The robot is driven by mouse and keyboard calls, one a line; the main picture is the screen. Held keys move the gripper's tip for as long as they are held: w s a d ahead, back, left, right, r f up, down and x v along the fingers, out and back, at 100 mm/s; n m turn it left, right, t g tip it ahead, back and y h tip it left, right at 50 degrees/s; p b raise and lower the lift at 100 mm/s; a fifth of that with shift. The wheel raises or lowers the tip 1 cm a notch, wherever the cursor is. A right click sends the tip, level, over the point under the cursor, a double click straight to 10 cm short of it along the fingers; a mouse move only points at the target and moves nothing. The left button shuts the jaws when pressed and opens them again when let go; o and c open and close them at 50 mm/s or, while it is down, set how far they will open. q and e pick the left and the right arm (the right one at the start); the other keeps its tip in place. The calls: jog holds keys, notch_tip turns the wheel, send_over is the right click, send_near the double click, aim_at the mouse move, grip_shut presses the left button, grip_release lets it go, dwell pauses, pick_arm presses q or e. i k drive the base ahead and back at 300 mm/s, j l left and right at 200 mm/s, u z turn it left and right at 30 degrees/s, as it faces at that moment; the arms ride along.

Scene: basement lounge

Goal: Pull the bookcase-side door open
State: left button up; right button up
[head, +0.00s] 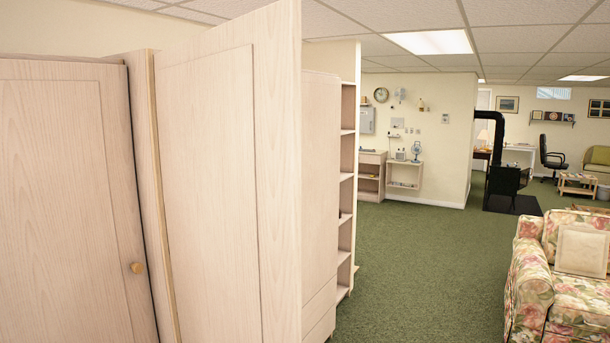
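A pale wood cabinet fills the left of the head view. Its left door (60,200) has a small round wooden knob (137,267) near its right edge. To the right is a second tall door panel (208,190), set at an angle to the first, with its right edge looming larger in the view. A dark narrow gap runs between the two. I see no knob on the second panel, and I cannot tell how far it is open. The bookcase (346,190) stands beyond it, its shelves partly hidden. Neither of my grippers is in view.
A pale unit with drawers (320,200) stands between the panel and the bookcase. Green carpet (430,260) is clear in the middle. A floral sofa (545,285) stands at the right. A black stove (505,185) and an office chair (552,155) are farther back.

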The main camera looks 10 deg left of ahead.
aim_at(322, 94)
jog(key=i+l+u, duration=0.3)
jog(key=l, duration=0.3)
jog(key=i+l+u, duration=0.1)
jog(key=i+l, duration=0.15)
jog(key=i+l+u, duration=0.15)
jog(key=l, duration=0.3)
jog(key=i+l+u, duration=0.15)
jog(key=l, duration=0.2)
jog(key=i+l, duration=0.2)
jog(key=i, duration=0.2)
jog(key=i+l+u, duration=0.1)
jog(key=i, duration=0.25)
jog(key=i+l, duration=0.5)
jog(key=i, duration=0.3)
jog(key=i+l, duration=0.15)
jog(key=i, duration=0.35)
jog(key=i+l, duration=0.2)
jog(key=i, duration=0.35)
jog(key=l+z, duration=0.05)
